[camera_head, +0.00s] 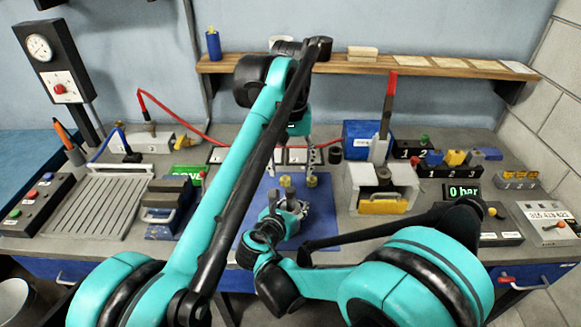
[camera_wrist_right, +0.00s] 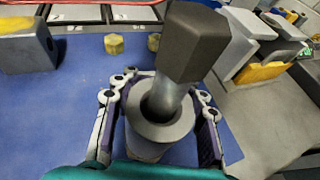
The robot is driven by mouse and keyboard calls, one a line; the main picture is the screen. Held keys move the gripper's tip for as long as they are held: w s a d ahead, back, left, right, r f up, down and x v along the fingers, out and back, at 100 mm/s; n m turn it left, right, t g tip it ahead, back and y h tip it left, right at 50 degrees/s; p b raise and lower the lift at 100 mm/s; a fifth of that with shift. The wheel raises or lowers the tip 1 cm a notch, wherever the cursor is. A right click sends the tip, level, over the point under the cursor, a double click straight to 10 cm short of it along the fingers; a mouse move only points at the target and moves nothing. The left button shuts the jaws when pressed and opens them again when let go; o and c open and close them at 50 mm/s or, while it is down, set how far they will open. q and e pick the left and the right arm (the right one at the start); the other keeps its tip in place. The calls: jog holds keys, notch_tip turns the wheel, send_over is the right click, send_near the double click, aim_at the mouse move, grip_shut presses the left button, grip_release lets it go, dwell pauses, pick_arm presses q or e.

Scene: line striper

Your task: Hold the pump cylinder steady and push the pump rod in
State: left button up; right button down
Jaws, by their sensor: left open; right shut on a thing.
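The pump cylinder (camera_wrist_right: 150,140) is a grey tube with a thick rim, and it stands between the fingers of my right gripper (camera_wrist_right: 160,115) in the right wrist view. The grey pump rod (camera_wrist_right: 166,98) goes into its open top and leans a little. A dark block-shaped handle (camera_wrist_right: 195,42) tops the rod. In the head view my right gripper (camera_head: 291,206) is low over the blue mat (camera_head: 256,222), and the cylinder is mostly hidden there. My left gripper (camera_head: 293,156) is open and empty, pointing down above the mat's far part, behind the right gripper.
Two small brass pieces (camera_wrist_right: 114,44) lie on the mat beyond the cylinder. A grey machine with a yellow front piece (camera_head: 383,205) and red-tipped lever (camera_head: 389,100) stands to the right. A blue vise (camera_head: 166,205) and slotted plate (camera_head: 100,208) are to the left. A wooden shelf (camera_head: 375,66) spans the back.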

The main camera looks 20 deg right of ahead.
dwell(0.4)
jog(key=c, duration=0.8)
grip_release()
